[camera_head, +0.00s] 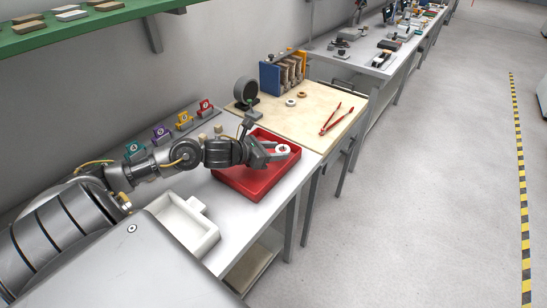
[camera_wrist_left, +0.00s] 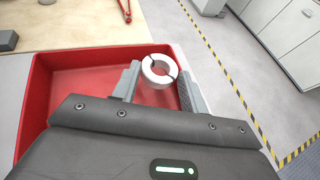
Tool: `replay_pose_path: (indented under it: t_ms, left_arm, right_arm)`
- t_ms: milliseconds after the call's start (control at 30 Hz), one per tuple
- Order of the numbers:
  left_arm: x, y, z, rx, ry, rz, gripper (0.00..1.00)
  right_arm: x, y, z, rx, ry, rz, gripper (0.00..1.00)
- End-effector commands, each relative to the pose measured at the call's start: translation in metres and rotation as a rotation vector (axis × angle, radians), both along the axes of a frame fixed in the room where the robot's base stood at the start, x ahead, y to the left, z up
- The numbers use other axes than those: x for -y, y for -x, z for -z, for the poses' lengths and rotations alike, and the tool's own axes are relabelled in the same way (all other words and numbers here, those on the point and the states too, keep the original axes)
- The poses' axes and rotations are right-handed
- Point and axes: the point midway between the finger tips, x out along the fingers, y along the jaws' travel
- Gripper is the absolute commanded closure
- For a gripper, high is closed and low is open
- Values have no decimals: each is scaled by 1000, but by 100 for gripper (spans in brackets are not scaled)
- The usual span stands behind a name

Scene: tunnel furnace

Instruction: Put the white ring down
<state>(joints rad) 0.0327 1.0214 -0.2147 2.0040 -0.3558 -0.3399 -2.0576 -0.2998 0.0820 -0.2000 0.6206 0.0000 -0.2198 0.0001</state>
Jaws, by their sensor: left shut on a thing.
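The white ring (camera_head: 279,151) is held by my left gripper (camera_head: 277,153) over the right part of the red tray (camera_head: 231,182). Whether the ring touches the tray cannot be told. My right gripper is not in view.
A pale board (camera_head: 322,98) beyond the tray carries red tongs (camera_head: 334,121), another white ring (camera_head: 290,104) and a brown ring (camera_head: 301,94). A white bin (camera_head: 181,225) stands nearer me. Numbered coloured holders (camera_head: 161,134) line the wall. A green shelf (camera_head: 75,35) hangs above.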

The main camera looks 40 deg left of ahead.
Motion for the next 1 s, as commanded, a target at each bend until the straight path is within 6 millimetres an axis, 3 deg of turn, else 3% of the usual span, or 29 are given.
replay_pose_path:
  t_ms: [333,733,767,800,1000]
  left_arm:
    - [-5,-1,34,-2,2,-1,79]
    - [-5,-1,41,-1,-1,0,79]
    - [-5,-1,41,-1,-1,0,55]
    - [-5,-1,39,-1,0,0,50]
    - [-5,-1,39,-1,0,0,47]
  right_arm:
    - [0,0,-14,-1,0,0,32]
    - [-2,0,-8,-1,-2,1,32]
    - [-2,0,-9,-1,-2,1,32]
    - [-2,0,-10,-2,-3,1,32]
    - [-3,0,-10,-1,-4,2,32]
